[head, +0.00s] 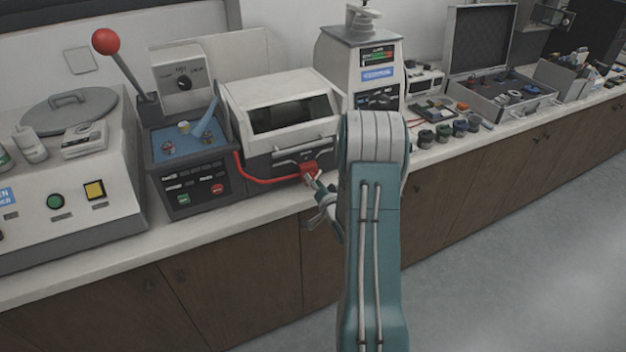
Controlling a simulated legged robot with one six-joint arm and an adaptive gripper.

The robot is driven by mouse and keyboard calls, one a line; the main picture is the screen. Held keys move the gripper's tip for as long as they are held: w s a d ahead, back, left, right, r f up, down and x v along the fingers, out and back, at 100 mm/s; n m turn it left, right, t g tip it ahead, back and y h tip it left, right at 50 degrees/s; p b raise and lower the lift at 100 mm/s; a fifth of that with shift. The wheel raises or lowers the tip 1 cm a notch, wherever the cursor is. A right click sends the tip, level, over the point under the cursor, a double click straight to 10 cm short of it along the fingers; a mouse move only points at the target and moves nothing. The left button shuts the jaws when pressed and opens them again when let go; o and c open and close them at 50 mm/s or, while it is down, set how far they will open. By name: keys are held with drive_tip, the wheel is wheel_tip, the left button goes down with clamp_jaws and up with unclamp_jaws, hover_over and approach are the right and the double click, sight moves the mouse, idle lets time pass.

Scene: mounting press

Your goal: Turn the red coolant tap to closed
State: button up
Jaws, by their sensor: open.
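The red coolant tap (309,170) sits at the lower front right of a white machine with a dark window (287,108). A red hose (262,180) runs from the tap to the left, towards the blue-topped unit. My gripper (316,182) is open right at the tap, just below and to its right. Its fingertips overlap the tap's lower edge in the picture; I cannot tell whether they touch it. My teal arm comes up from below and hides the counter right of the tap. The tap's handle position is too small to read.
Left of the tap stands the dark control unit (190,183) with buttons, then a large grey machine (70,200) and a lever with a red ball (106,41). A white press (345,60) stands behind my arm. Jars and an open case (484,42) are at right. The floor is clear.

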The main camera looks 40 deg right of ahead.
drive_tip(key=shift+w+d, duration=0.1)
drive_tip(key=shift+w, duration=0.35)
clamp_jaws()
